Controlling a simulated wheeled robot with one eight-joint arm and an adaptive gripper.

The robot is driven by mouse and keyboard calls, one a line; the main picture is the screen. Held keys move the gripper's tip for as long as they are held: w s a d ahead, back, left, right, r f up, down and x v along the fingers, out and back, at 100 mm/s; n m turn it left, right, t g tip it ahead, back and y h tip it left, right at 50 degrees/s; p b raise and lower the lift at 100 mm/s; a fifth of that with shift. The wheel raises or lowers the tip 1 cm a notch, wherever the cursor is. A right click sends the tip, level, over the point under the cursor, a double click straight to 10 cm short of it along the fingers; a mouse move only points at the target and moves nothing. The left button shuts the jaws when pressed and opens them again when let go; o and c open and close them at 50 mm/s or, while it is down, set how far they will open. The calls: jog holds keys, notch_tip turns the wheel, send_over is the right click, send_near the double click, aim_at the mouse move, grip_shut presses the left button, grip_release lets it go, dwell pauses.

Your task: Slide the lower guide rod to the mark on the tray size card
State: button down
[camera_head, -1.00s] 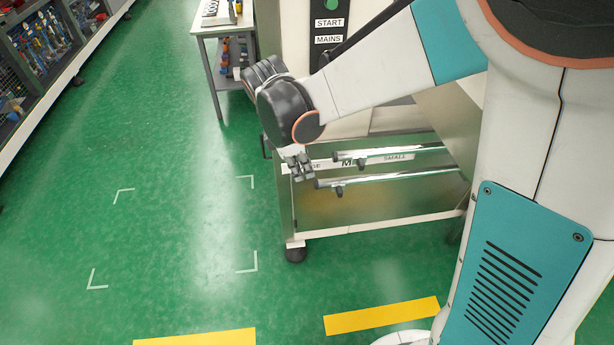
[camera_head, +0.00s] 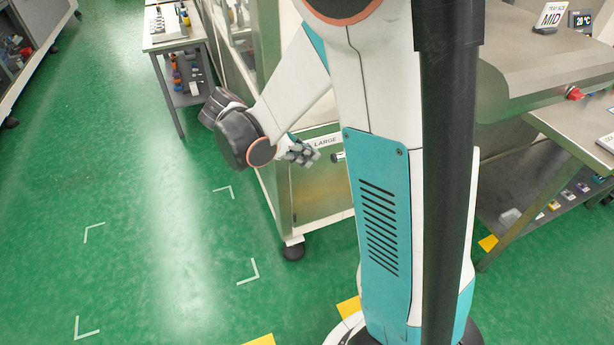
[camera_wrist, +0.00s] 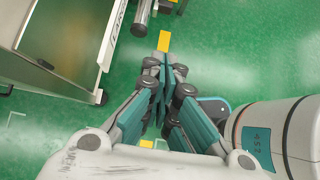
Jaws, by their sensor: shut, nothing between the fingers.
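The tray size card (camera_head: 550,16) stands at the top right of the head view and reads MID. In the head view a bright metal rod end (camera_head: 339,156) shows just below a white LARGE label (camera_head: 326,142); the rest of the rods is hidden behind my body. I cannot tell whether this end is the lower guide rod. My gripper (camera_head: 304,154) is shut and empty, left of that rod end and apart from it. In the wrist view the closed fingers (camera_wrist: 164,76) point at the floor, below a rod end (camera_wrist: 140,27) beside the label strip (camera_wrist: 116,25).
The machine's lower panel (camera_head: 318,195) stands behind my gripper. A small table (camera_head: 176,40) with tools is at the upper left, and a steel bench (camera_head: 562,125) at the right. Green floor (camera_head: 150,200) with white corner marks is clear at the left.

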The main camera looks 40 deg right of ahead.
jog(key=d+r+b+x, duration=0.2)
jog(key=b+x, duration=0.1)
jog(key=x, duration=0.9)
jog(key=shift+s+d+f+b, duration=0.25)
jog(key=shift+s+d+b, duration=0.1)
jog(key=shift+s+d, duration=0.3)
jog(key=shift+d, duration=0.8)
jog(key=shift+s+d, duration=0.25)
jog(key=shift+d, duration=0.85)
jog(key=shift+w+a, duration=0.1)
jog(key=shift+a, duration=0.05)
